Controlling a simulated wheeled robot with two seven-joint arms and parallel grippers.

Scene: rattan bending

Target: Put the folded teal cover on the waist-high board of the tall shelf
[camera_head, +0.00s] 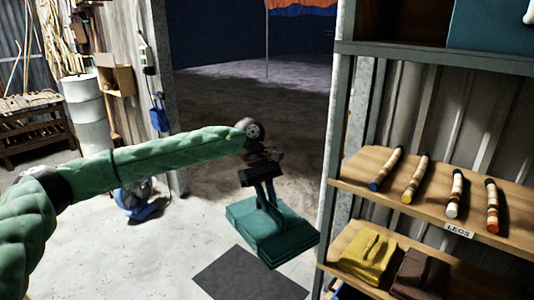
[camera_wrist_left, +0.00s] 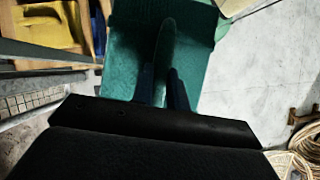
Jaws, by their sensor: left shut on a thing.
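The folded teal cover (camera_head: 290,240) hangs from my left gripper (camera_head: 268,205), left of the tall shelf and above the floor. In the left wrist view the cover (camera_wrist_left: 125,50) fills the space beyond the fingers (camera_wrist_left: 162,85), which are shut on it. The tall shelf stands at the right. A board labelled LEGS (camera_head: 400,208) carries several short rods with coloured ends. A lower board (camera_head: 375,283) holds a folded yellow cover (camera_head: 367,254) and a folded brown one (camera_head: 420,275). I cannot tell which board is waist-high. My right gripper is not in view.
The shelf's upright post (camera_head: 340,130) stands between the cover and the boards. A dark mat (camera_head: 250,277) lies on the floor below. A blue machine (camera_head: 138,203), a white drum (camera_head: 88,115) and a rack (camera_head: 35,125) stand at the left. A doorway opens behind.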

